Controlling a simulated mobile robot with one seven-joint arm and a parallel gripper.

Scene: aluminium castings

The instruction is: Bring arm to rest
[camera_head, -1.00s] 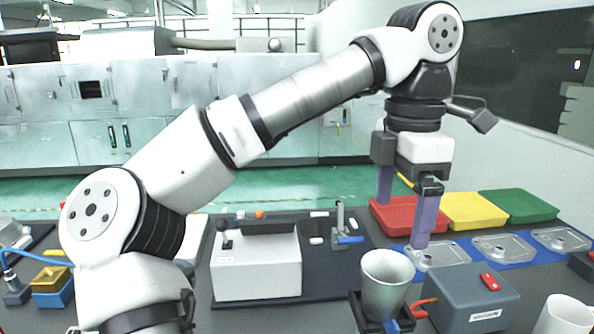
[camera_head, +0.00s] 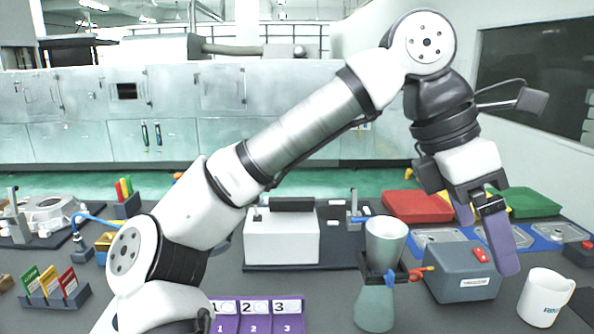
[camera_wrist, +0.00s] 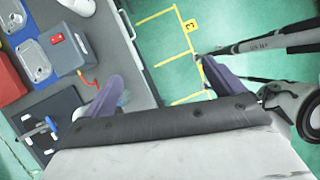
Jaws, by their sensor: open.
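My gripper (camera_head: 490,238) hangs tilted at the right of the head view, above the table and in front of the blue mat. Its two purple fingers are apart with nothing between them. In the wrist view my gripper (camera_wrist: 160,85) also shows spread fingers, with the table edge and the green floor beyond them. My arm reaches across the head view from lower left to upper right, bent at the elbow.
A grey box with a red switch (camera_head: 462,272) and a white mug (camera_head: 545,298) stand near the gripper. A metal cup (camera_head: 385,240) sits in a holder. Red (camera_head: 415,206) and green (camera_head: 533,203) trays lie behind. A white box (camera_head: 281,238) stands mid-table.

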